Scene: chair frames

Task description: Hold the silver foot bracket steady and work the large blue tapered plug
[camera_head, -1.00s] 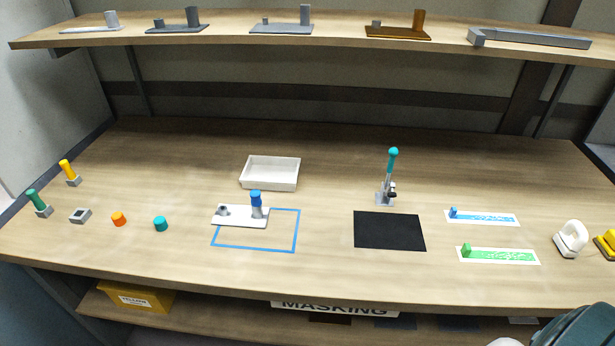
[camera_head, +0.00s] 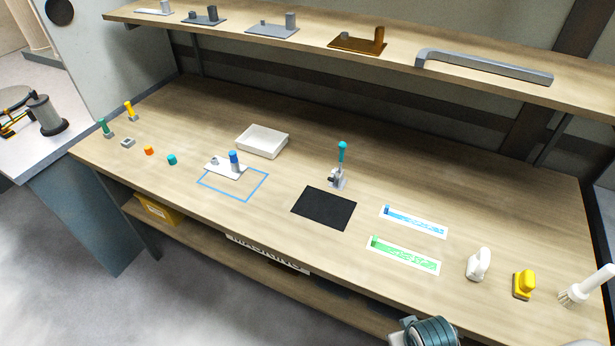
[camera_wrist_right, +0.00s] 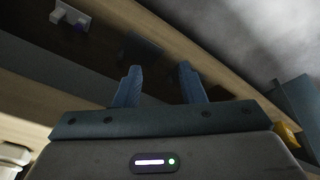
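The silver foot bracket (camera_head: 221,169) is a light flat plate with two posts. It lies on the bench, partly over the corner of a blue outlined rectangle (camera_head: 203,184). The large blue plug (camera_head: 234,157) stands upright on the taller post at the plate's right end. In the right wrist view my right gripper (camera_wrist_right: 158,85) is open, its two blue-grey fingers apart with nothing between them. The head view shows a part of my arm at the bottom edge, far from the bracket. My left gripper is not in view.
A white tray (camera_head: 262,141) stands behind the bracket. A teal-knobbed clamp (camera_head: 339,166) and black mat (camera_head: 323,208) lie right of it. Orange (camera_head: 149,151) and teal (camera_head: 172,160) plugs lie left. More brackets (camera_head: 272,30) sit on the upper shelf. Bare bench lies between these.

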